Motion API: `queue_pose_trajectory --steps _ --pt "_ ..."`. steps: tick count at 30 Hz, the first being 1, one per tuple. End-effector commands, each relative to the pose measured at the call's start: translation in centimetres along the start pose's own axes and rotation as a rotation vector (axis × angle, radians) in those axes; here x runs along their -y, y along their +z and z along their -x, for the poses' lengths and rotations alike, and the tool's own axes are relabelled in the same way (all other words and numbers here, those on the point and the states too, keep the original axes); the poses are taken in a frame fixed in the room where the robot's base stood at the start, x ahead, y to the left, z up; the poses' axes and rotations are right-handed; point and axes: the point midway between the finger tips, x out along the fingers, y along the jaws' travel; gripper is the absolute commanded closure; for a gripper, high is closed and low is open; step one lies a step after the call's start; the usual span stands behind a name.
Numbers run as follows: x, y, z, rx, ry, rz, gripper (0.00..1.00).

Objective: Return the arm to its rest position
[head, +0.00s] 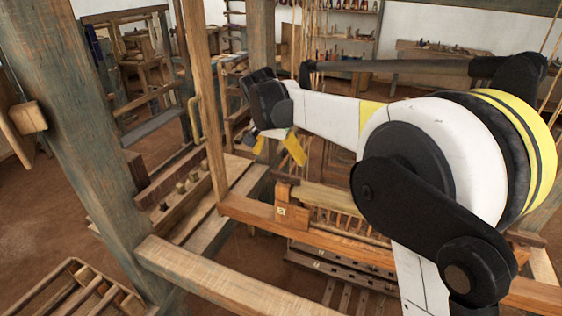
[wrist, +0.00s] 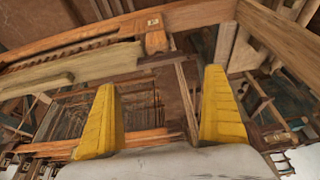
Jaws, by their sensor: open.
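My gripper (head: 277,148) shows in the head view near the middle, at the end of my white and black arm. Its two yellow fingers point down and are apart, with nothing between them. In the wrist view my gripper (wrist: 160,115) also shows two separate yellow fingers with an empty gap. The arm is stretched out over the wooden loom frame (head: 250,208). In the head view the gripper hangs above and behind the front beam; whether it touches any loom part I cannot tell.
A thick upright post (head: 75,130) stands at the left, and a thinner post (head: 203,100) is just left of the gripper. A slatted wooden crate (head: 70,268) lies at lower left. Shelves (head: 345,35) and a workbench (head: 440,55) stand behind. Bare floor (head: 40,215) shows at left.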

Motion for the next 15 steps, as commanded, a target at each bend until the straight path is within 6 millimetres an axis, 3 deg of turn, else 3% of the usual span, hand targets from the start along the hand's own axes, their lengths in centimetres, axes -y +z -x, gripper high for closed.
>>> queue_pose_trajectory --steps 10,13,15 --pt "-0.4 0.0 0.2 -0.001 -0.002 0.002 0.00" --pt "-2.4 0.3 0.8 -0.003 -0.014 0.015 0.00" --pt "-5.0 0.8 1.6 -0.006 -0.028 0.032 0.00"
